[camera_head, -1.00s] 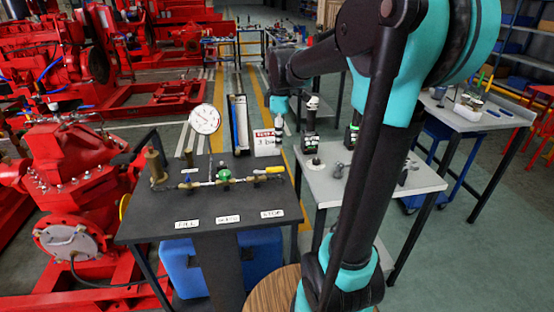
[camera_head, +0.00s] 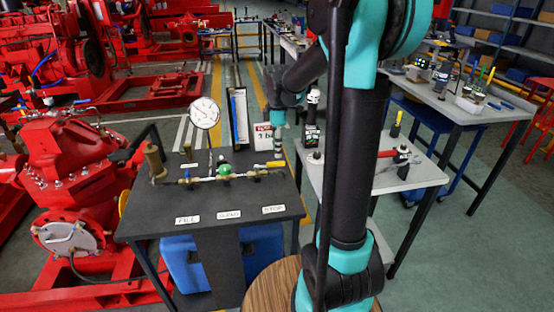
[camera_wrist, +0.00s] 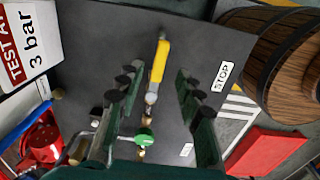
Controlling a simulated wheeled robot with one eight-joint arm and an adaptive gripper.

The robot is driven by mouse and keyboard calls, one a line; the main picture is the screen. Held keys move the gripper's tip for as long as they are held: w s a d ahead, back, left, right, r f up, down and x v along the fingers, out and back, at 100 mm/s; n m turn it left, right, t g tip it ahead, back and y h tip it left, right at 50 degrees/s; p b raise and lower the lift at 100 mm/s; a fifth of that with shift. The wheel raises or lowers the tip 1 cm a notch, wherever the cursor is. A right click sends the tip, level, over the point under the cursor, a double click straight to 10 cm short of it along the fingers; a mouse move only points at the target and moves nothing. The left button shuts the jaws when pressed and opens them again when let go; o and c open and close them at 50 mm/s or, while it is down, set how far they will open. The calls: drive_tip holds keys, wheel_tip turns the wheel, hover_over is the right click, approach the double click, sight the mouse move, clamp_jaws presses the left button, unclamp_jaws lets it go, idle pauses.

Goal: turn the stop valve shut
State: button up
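The stop valve's yellow lever (camera_head: 275,164) is at the right end of the brass pipe run on the black bench. The lever points roughly along the pipe. The STOP label (camera_head: 273,209) lies in front of it. In the wrist view the yellow lever (camera_wrist: 160,60) shows between my fingers and beyond their tips. My gripper (camera_head: 278,153) points down just above the lever. In the wrist view its two dark green fingers stand wide apart, and my gripper (camera_wrist: 158,85) is open with nothing held. Whether a finger touches the lever cannot be told.
A green-handled valve (camera_head: 225,170) sits left on the same pipe, with a pressure gauge (camera_head: 205,113) behind. The red-and-white 3 bar sign (camera_head: 263,137) stands close behind my gripper. A grey side table (camera_head: 420,172) with tools is at right.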

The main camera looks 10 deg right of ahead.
sight(277, 162)
drive_tip(key=shift+f, duration=2.7)
clamp_jaws()
